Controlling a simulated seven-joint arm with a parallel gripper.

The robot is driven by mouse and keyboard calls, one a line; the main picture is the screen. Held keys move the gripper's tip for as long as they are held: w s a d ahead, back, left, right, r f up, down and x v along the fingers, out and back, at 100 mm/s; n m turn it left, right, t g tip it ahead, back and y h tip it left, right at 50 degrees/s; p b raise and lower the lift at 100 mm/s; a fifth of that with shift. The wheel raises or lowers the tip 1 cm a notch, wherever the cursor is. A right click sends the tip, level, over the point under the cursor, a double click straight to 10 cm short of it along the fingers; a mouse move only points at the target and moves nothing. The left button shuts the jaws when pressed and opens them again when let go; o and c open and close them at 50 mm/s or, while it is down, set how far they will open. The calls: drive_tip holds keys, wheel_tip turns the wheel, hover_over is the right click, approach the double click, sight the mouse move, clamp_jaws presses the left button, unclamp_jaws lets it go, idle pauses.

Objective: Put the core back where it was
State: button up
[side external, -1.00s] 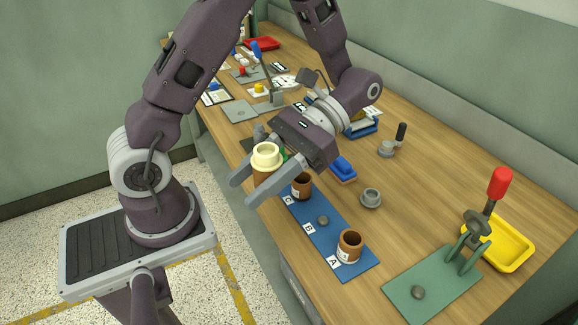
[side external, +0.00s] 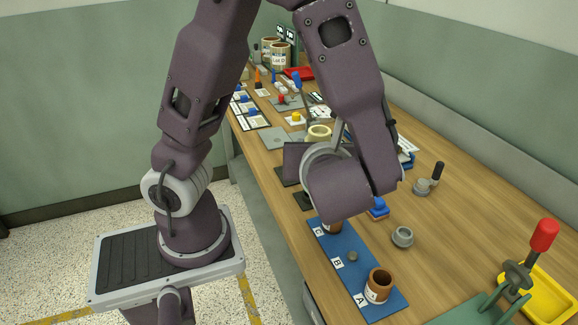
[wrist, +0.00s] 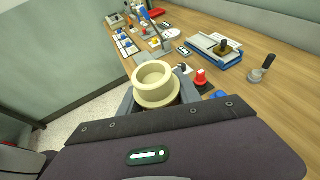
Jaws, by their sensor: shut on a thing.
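My gripper (wrist: 157,97) is shut on a cream, flanged, ring-topped core (wrist: 155,75), with one finger on either side of it. The core's round opening faces up in the wrist view. In the side view the core's cream rim (side external: 319,132) shows just beyond my wrist, which hides the fingers and the lower part of the core. A blue board (side external: 343,262) lettered along its edge lies nearer the camera. A brown hollow cylinder (side external: 378,286) stands at A. Position B has only a small grey peg (side external: 352,256). Another brown cylinder (side external: 333,227) at the far end is partly hidden by my wrist.
A grey ring (side external: 402,236) and a black-handled tool (side external: 437,172) stand right of the board. A red-handled toggle clamp (side external: 540,240) and a yellow tray (side external: 545,290) are at the near right. Beyond the core are a grey plate (side external: 280,138) and several small fixtures.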

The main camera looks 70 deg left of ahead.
sight(360, 250)
drive_tip(key=w+d+r+m+t+h, duration=0.7)
drive_tip(key=w+d+m+t+h, duration=0.1)
drive_tip(key=m, duration=0.1)
wheel_tip(360, 250, down, 26)
drive_tip(key=shift+a+f, duration=0.1)
idle(0.7)
drive_tip(key=shift+f+y, duration=0.4)
drive_tip(key=shift+f, duration=0.2)
drive_tip(key=o, duration=1.4)
